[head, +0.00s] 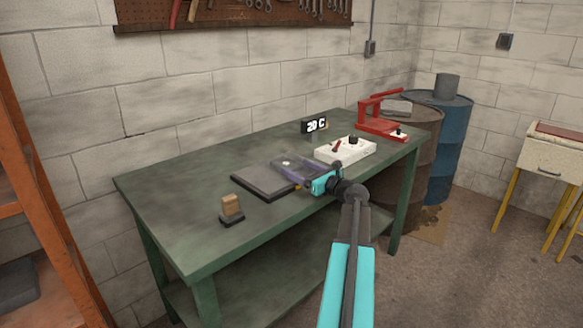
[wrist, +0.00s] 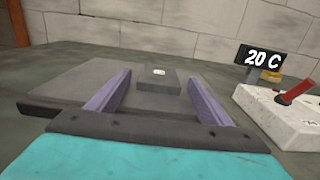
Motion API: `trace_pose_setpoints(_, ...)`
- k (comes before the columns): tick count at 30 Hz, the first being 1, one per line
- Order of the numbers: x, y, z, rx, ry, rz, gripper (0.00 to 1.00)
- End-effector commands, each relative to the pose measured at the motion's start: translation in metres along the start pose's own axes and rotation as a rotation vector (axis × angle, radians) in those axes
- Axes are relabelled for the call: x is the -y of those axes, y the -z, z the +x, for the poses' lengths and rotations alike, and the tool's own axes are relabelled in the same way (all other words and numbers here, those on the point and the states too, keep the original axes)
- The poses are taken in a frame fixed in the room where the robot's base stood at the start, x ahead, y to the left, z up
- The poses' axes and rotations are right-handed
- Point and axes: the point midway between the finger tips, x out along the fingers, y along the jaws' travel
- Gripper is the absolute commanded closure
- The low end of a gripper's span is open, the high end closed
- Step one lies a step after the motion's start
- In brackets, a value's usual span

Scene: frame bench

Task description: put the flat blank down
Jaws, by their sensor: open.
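A small flat dark block with a white mark (wrist: 157,78), which looks like the flat blank, lies level between my gripper's fingers in the wrist view. In the head view it shows only as a grey patch with a pale spot (head: 287,163). My gripper (head: 294,171) is open and low over the green bench, with its two purple fingers spread on either side of the block. Gaps show between the block and both fingers. A wide dark flat slab (head: 262,183) lies on the bench at the left of the gripper. I cannot tell whether the block rests on it.
On the bench (head: 170,200), a wooden block on a dark base (head: 231,207) stands at the front left. A white box with a red lever (head: 345,150), a "20 C" display (head: 314,125) and a red frame (head: 382,117) stand right. The left and back bench surface is clear.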

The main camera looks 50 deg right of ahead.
Motion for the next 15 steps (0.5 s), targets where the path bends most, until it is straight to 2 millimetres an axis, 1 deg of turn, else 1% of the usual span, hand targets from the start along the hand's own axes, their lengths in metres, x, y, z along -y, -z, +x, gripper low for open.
trace_pose_setpoints(1, -0.002, 0.0, -0.01, 0.0, 0.001, 0.0, 0.27)
trace_pose_setpoints(3, -0.001, 0.0, -0.022, 0.0, 0.002, 0.0, 0.27)
trace_pose_setpoints(9, -0.001, 0.0, -0.05, 0.0, 0.001, 0.0, 0.27)
trace_pose_setpoints(15, -0.001, 0.0, -0.066, 0.0, 0.0, 0.0, 0.27)
